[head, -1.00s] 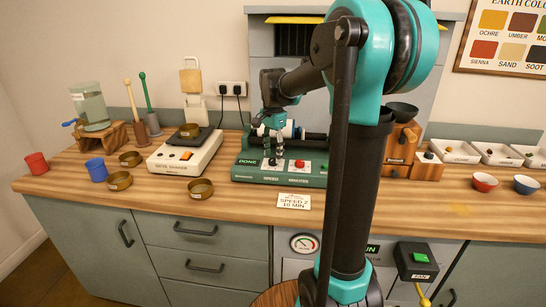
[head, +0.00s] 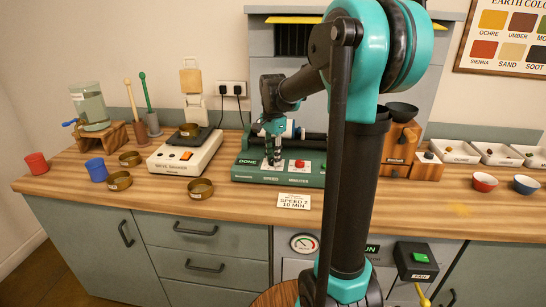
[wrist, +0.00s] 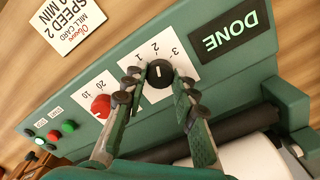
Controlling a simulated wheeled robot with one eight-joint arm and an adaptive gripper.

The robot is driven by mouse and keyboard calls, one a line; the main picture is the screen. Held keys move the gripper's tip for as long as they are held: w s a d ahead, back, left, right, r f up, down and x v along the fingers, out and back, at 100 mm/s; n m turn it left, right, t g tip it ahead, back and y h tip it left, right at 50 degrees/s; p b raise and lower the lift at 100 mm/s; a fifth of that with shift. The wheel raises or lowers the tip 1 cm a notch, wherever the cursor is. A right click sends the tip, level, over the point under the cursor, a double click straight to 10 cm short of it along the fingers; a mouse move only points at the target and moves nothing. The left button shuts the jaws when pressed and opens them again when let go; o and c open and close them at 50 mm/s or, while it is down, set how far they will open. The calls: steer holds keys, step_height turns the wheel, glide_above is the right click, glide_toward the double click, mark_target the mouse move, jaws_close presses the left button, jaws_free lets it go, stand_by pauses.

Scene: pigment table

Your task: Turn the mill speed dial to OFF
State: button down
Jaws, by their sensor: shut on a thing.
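The mill (head: 243,173) is a green machine on the bench, with a lit DONE display (wrist: 230,32) in the wrist view. Its black speed dial (wrist: 160,73) sits on a white plate marked 1, 2 and 3. A pale mark on the dial points roughly toward the 2; no OFF label shows. My gripper (wrist: 158,88) has one finger on each side of the dial and is shut on it. In the head view my gripper (head: 273,160) points down at the mill's panel and hides the dial.
A red minutes dial (wrist: 101,106) is close beside one finger. Small red and green buttons (wrist: 54,136) lie farther along the panel. A mill card (wrist: 69,25) reads SPEED 2, 10 MIN. A white scale (head: 185,157) stands left of the mill.

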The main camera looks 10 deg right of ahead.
steer(key=shift+n, duration=0.3)
steer(key=n, duration=0.3)
steer(key=shift+n, duration=0.3)
steer(key=n, duration=0.4)
steer(key=shift+n, duration=0.3)
steer(key=n, duration=0.4)
steer(key=shift+n, duration=2.5)
steer(key=c, duration=1.2)
jaws_free()
